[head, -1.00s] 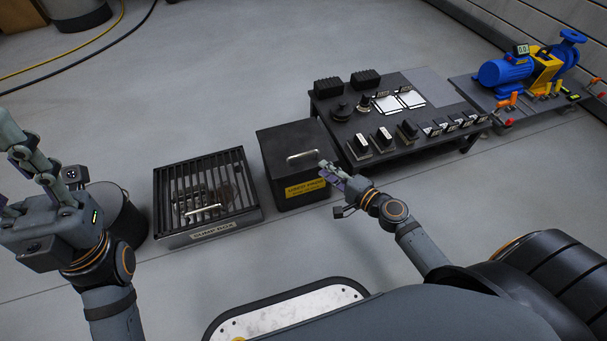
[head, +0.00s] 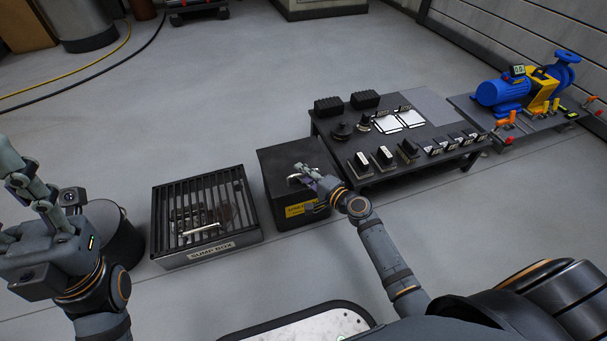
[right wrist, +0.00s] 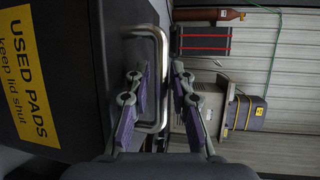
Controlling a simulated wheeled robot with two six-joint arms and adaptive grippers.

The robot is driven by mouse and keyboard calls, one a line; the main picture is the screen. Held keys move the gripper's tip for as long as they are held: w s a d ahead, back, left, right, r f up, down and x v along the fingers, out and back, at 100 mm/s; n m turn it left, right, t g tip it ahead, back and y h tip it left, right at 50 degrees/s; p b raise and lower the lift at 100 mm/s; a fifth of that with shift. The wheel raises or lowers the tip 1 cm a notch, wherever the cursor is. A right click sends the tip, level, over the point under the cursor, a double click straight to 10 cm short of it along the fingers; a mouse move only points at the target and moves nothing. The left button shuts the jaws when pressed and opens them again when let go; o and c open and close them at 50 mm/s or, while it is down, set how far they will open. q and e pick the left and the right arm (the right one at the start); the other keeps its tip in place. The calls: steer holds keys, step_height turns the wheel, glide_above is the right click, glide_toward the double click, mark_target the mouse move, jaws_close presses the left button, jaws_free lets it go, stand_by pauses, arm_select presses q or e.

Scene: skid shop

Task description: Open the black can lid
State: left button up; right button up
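The black can (head: 275,163) is a box with a flat lid and a yellow label on its front. In the right wrist view its label (right wrist: 22,75) reads "USED PADS keep lid shut". The lid looks shut. Its silver handle (right wrist: 161,65) shows clearly there. My right gripper (head: 303,174) is at the handle on top of the can. In the right wrist view the gripper's fingers (right wrist: 160,88) are apart, one on each side of the handle bar; I cannot tell whether they touch it. My left gripper (head: 12,172) is open and empty at the far left.
A grated sump box (head: 205,248) stands left of the can, with a round dark bin (head: 118,235) beyond it. A low black bench (head: 440,115) with knobs and blocks stands close on the right. The floor (head: 220,100) behind is clear.

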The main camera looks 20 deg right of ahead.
jaws_close()
